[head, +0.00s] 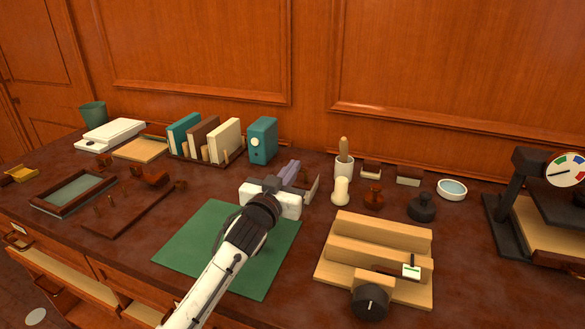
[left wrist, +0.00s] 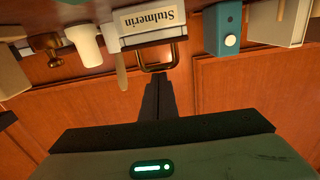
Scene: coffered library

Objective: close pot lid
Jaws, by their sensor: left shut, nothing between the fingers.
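My left gripper (head: 291,168) reaches over the desk's middle with its fingers together and nothing between them. In the left wrist view its dark fingers (left wrist: 157,98) point at a brass loop handle (left wrist: 158,56). The fingertips look close to the loop; I cannot tell if they touch. The loop adjoins a pale box labelled "Stulmerin" (left wrist: 153,20), upside down in that view. In the head view a pale, dark-edged piece (head: 313,187) shows right of the gripper, mostly hidden by it. I cannot make out which thing is the pot, or its lid. My right gripper is not in view.
A white cup with a wooden pestle (head: 344,167), a cream rounded piece (head: 340,190) and a brown stamp (head: 373,196) stand close right. A teal box (head: 262,141) stands behind. A green mat (head: 205,235) lies below my arm. A wooden stepped stand (head: 380,240) is front right.

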